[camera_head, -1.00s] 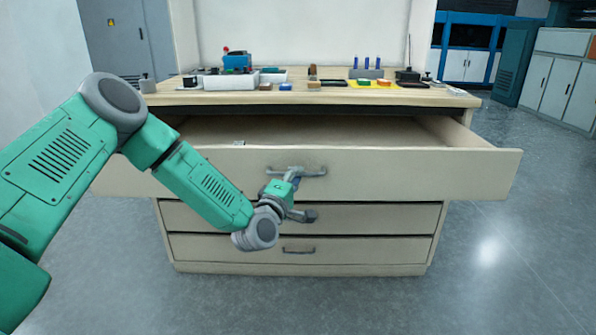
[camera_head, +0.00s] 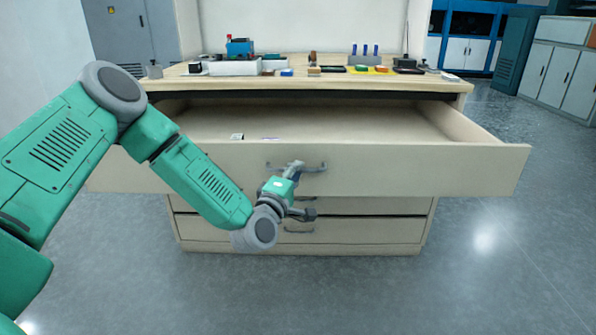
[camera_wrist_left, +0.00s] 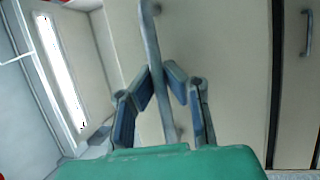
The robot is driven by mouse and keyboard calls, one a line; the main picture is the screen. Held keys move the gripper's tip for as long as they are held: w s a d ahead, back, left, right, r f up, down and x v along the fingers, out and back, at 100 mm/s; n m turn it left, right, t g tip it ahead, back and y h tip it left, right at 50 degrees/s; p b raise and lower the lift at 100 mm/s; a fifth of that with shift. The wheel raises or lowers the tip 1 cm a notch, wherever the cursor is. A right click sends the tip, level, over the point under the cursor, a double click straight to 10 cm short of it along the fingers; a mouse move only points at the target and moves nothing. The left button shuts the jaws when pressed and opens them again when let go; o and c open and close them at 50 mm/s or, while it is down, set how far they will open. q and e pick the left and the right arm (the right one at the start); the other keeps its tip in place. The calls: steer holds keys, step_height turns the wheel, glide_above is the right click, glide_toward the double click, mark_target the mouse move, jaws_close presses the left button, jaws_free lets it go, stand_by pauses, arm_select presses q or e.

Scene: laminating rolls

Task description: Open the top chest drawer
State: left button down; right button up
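The top chest drawer (camera_head: 400,172) is pulled well out of the wooden chest (camera_head: 340,241), and its inside shows in the head view. Its grey bar handle (camera_head: 316,168) is on the middle of the drawer front. My left gripper (camera_head: 294,167) is at this handle. In the left wrist view the handle (camera_wrist_left: 151,38) runs between the two finger pads of the left gripper (camera_wrist_left: 160,75), which are closed in on it from both sides. My right gripper is in neither view.
Small items lie on the drawer floor (camera_head: 330,126). The chest top (camera_head: 190,83) carries a blue device (camera_head: 239,48), a white tray (camera_head: 235,68) and other small parts. Lower drawers are shut. Grey floor (camera_head: 480,290) is clear in front and to the right.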

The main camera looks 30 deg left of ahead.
arm_select(q)
steer(key=c, duration=1.6)
jaws_free()
steer(key=shift+s+f, duration=0.35)
steer(key=shift+f, duration=0.1)
steer(key=shift+r, duration=0.2)
steer(key=v, duration=1.2)
steer(key=shift+a, duration=0.1)
